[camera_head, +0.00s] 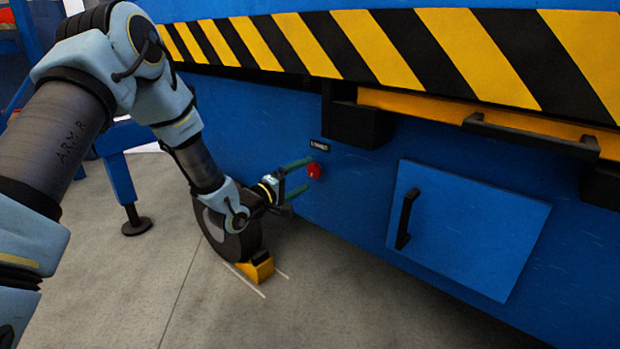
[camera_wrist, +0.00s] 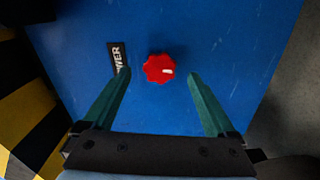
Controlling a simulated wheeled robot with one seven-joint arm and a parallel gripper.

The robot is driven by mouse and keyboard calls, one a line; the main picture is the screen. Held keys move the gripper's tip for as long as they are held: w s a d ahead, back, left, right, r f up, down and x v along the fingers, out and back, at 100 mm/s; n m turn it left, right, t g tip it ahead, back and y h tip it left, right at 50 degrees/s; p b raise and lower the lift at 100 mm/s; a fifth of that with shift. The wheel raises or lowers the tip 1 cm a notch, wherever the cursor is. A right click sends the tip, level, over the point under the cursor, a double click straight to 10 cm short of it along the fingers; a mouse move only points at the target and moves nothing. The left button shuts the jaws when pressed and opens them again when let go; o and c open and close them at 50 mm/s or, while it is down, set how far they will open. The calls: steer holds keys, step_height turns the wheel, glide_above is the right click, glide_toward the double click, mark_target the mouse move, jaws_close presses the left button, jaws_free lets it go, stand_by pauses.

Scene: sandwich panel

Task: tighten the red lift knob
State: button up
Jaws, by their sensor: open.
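The red knob (camera_head: 314,170) sits on the blue panel of the machine, just below a small black label. In the wrist view the red knob (camera_wrist: 159,68) has a scalloped rim and a short white mark pointing to the right. My gripper (camera_head: 297,176) is open, with its green fingers pointing at the panel around the knob's position. In the wrist view my gripper (camera_wrist: 160,78) shows one finger on each side of the knob, with blue panel visible between each finger and the knob. Whether the fingertips reach the knob's depth I cannot tell.
A black label (camera_wrist: 117,58), partly hidden by the left finger, reads "WER". To the right is a blue door (camera_head: 465,230) with a black handle. A yellow-and-black striped beam (camera_head: 400,50) runs above. A yellow block (camera_head: 258,268) stands on the floor below my gripper.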

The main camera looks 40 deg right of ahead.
mark_target(312, 171)
steer(key=shift+w+d, duration=0.15)
steer(key=shift+d, duration=1.4)
steer(key=c, duration=1.3)
